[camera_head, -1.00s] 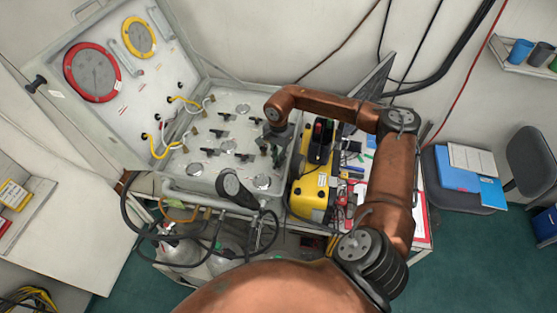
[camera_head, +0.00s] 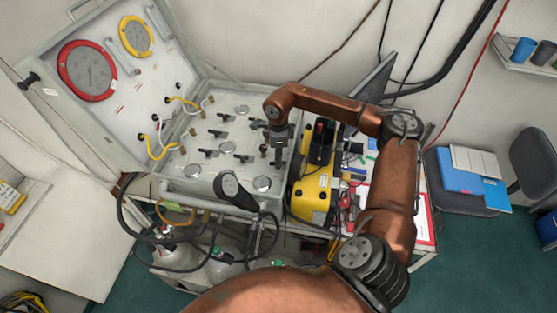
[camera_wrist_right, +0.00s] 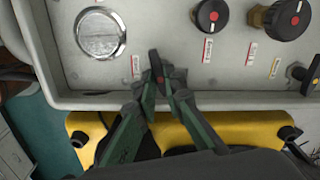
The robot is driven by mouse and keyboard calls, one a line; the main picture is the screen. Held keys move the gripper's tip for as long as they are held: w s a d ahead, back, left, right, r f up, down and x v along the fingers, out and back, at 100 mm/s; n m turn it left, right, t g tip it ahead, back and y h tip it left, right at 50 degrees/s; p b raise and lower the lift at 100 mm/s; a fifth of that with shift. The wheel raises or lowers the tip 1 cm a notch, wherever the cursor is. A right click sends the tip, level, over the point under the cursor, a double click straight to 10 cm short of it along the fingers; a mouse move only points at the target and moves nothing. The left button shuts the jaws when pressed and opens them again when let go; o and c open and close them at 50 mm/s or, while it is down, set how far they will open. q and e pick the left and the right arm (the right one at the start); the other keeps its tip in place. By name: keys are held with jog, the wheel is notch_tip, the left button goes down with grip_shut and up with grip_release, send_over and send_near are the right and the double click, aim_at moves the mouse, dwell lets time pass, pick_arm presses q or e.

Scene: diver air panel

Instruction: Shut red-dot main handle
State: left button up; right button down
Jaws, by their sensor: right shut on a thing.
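The air panel (camera_head: 187,185) is an open grey case with several black handles and round gauges on its face. My right gripper (camera_head: 277,150) reaches down onto the panel's right side. In the right wrist view, its two fingers (camera_wrist_right: 161,92) are shut on a small black handle (camera_wrist_right: 155,62) with a reddish mark, near the case edge. The handle points nearly straight up in that view; the fingers hide its lower part. My left gripper is not in view.
Close by in the wrist view are a black round knob (camera_wrist_right: 210,15) with a red dot, a brass-based knob (camera_wrist_right: 289,17) with a red dot and a silver-rimmed gauge (camera_wrist_right: 100,33). A yellow unit (camera_head: 312,195) stands right beside the panel.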

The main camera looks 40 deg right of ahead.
jog(key=shift+w+d+r+m, duration=0.1)
jog(key=shift+r+m, duration=0.05)
jog(key=shift+m, duration=1.35)
jog(key=c, duration=2.3)
grip_release()
notch_tip(320, 180, up, 12)
